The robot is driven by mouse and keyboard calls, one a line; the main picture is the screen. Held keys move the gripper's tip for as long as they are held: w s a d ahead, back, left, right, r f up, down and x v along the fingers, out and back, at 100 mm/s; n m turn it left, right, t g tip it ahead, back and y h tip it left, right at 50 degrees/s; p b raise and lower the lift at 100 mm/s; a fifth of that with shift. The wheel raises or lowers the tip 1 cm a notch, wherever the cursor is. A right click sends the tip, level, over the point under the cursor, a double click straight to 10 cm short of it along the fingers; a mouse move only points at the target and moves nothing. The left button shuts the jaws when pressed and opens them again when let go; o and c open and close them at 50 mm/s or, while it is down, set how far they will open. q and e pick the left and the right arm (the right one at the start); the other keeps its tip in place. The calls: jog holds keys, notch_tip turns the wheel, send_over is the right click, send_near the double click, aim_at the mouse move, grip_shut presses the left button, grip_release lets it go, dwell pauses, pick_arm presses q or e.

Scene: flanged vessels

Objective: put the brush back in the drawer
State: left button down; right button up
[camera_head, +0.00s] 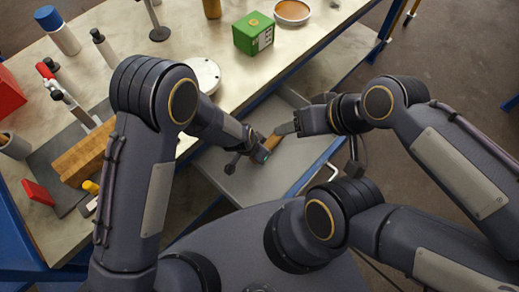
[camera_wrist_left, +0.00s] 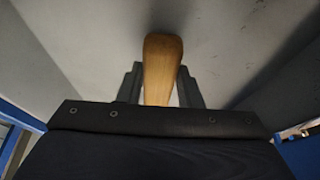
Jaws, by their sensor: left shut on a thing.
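The brush (camera_head: 272,142) shows as a wooden handle in the head view, over the open grey drawer (camera_head: 236,182). My left gripper (camera_head: 261,152) is shut on this handle. In the left wrist view the wooden handle (camera_wrist_left: 162,68) stands between the two dark fingers, with a grey surface behind it. The brush's other end lies close to my right gripper (camera_head: 290,128), at the drawer's right side. I cannot tell whether the right fingers touch the brush, or whether they are open or shut. The drawer is pulled out below the tabletop, with a pale bar handle at its front.
The workbench (camera_head: 130,80) carries a green box (camera_head: 253,33), a round pale flange (camera_head: 203,75), a blue-capped bottle (camera_head: 57,30), a wooden block (camera_head: 85,152) and a red box (camera_head: 8,92). The bench edge runs along the drawer's back. Floor is clear at right.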

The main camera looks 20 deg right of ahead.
pick_arm(q)
jog(key=shift+f, duration=0.2)
jog(key=c, duration=1)
grip_release()
jog(key=shift+r, duration=0.25)
jog(key=v, duration=1.1)
jog(key=shift+s+a+r+p, duration=0.15)
jog(key=shift+a+r+p, duration=0.1)
jog(key=shift+r+p, duration=0.1)
